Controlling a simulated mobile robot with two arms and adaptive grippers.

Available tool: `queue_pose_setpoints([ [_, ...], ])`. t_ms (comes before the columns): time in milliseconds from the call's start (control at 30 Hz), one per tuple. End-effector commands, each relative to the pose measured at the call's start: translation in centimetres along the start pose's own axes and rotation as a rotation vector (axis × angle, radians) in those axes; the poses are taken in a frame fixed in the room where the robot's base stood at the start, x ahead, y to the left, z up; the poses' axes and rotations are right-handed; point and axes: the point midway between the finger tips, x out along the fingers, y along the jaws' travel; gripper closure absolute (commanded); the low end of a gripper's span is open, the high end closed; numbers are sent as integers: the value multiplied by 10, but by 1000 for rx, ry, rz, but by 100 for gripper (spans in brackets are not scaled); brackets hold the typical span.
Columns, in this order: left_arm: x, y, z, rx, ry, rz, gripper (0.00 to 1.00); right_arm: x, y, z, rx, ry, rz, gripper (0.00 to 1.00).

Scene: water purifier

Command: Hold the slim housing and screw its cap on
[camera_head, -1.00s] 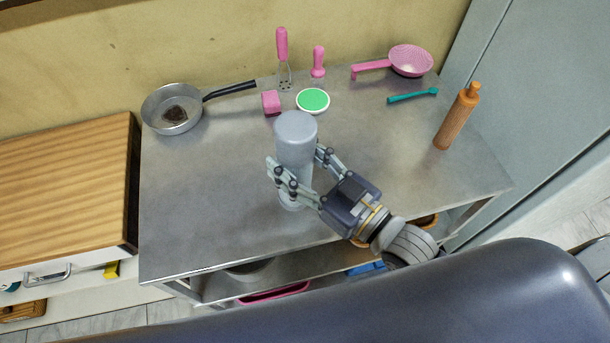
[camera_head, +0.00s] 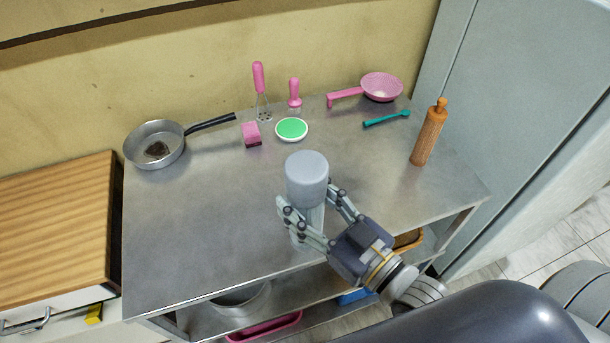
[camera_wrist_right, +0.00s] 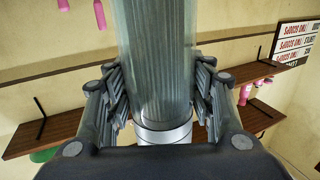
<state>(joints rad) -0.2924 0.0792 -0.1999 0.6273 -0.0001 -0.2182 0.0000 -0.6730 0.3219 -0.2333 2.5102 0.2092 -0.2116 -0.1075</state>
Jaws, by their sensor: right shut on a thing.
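The slim housing (camera_head: 311,217) is a clear, ribbed cylinder standing about upright near the table's front edge. A wider smooth grey cylindrical piece (camera_head: 306,178), seemingly its cap, sits on its upper end. I cannot tell whether it is screwed on. My right gripper (camera_head: 313,215) is shut around the housing below the grey piece, with a finger on each side. In the right wrist view the clear ribbed tube (camera_wrist_right: 155,60) runs between the fingers. A pale smooth ring (camera_wrist_right: 163,132) shows at its lower end there. My left gripper is not in view.
The grey metal table (camera_head: 210,230) is clear at its left and middle.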

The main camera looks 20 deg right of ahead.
Motion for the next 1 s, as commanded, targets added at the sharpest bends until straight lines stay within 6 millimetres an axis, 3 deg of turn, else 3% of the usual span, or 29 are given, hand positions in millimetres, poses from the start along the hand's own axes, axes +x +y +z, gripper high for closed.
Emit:
queue_pose_setpoints([
  [33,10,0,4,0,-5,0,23,9,8,2,-8,12,2,100],
  [167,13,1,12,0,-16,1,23,29,26,3,-7,10,1,100],
  [233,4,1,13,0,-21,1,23,42,37,0,-7,7,0,100],
  [533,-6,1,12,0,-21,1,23,94,82,8,-4,4,1,100],
  [700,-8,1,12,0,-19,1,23,105,92,10,-2,5,0,100],
  [1000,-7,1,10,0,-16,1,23,106,93,12,-1,4,0,100],
])
